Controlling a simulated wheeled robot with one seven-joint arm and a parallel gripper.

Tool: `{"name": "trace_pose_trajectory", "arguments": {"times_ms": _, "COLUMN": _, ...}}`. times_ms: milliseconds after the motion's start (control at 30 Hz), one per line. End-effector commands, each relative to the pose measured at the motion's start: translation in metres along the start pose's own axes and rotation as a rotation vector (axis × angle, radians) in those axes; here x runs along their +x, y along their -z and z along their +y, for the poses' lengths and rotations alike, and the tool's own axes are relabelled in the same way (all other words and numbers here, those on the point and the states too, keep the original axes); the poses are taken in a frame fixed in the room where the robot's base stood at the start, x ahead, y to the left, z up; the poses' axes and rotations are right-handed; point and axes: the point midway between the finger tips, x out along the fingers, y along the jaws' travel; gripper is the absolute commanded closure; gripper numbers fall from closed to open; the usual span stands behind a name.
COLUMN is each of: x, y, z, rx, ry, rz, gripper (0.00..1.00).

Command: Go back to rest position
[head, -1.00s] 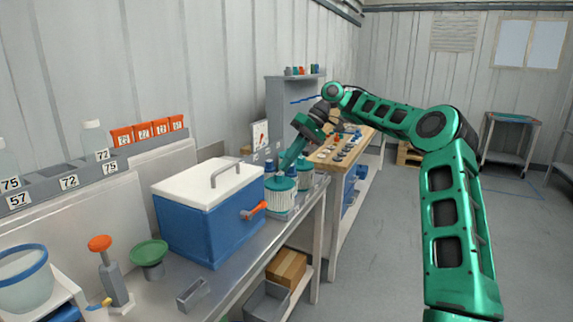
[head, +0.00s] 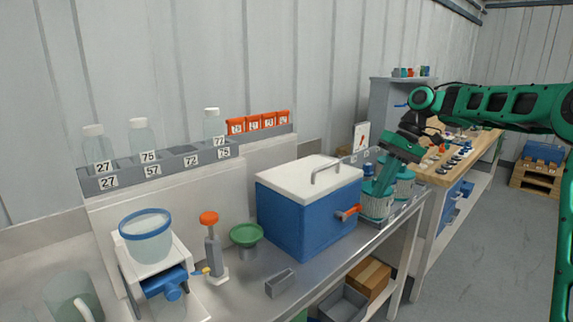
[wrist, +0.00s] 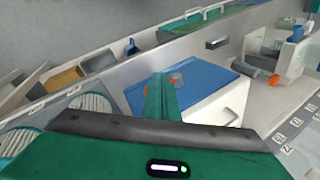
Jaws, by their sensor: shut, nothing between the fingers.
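My gripper (head: 380,190) points down and left, beside the blue box's right end and in front of the ribbed vessels in the head view. Its green fingers are closed together and hold nothing; they also show in the wrist view (wrist: 162,80). Two white ribbed vessels with teal tops stand on the steel bench: a near one (head: 375,208) and a farther one (head: 404,182), partly hidden by the gripper. Ribbed vessels also show at the left of the wrist view (wrist: 95,101). I cannot tell whether the fingers touch a vessel.
A blue box (head: 300,218) with a white lid and orange latch stands close left of the gripper. A numbered bottle rack (head: 165,165), an orange-topped tool (head: 211,245) and a green dish (head: 246,235) are farther left. A wooden-topped bench (head: 455,165) lies behind. Floor at right is open.

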Motion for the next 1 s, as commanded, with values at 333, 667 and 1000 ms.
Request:
{"name": "trace_pose_trajectory", "arguments": {"times_ms": 333, "x": 0.021, "y": -0.102, "z": 0.006, "rx": 0.255, "ry": -0.214, "rz": -0.023, "gripper": 1.0}}
{"name": "trace_pose_trajectory", "arguments": {"times_ms": 667, "x": 0.025, "y": -0.233, "z": 0.032, "rx": 0.508, "ry": -0.352, "rz": 0.053, "gripper": 1.0}}
{"name": "trace_pose_trajectory", "arguments": {"times_ms": 1000, "x": 0.056, "y": -0.38, "z": 0.052, "rx": 0.737, "ry": -0.401, "rz": 0.154, "gripper": 1.0}}
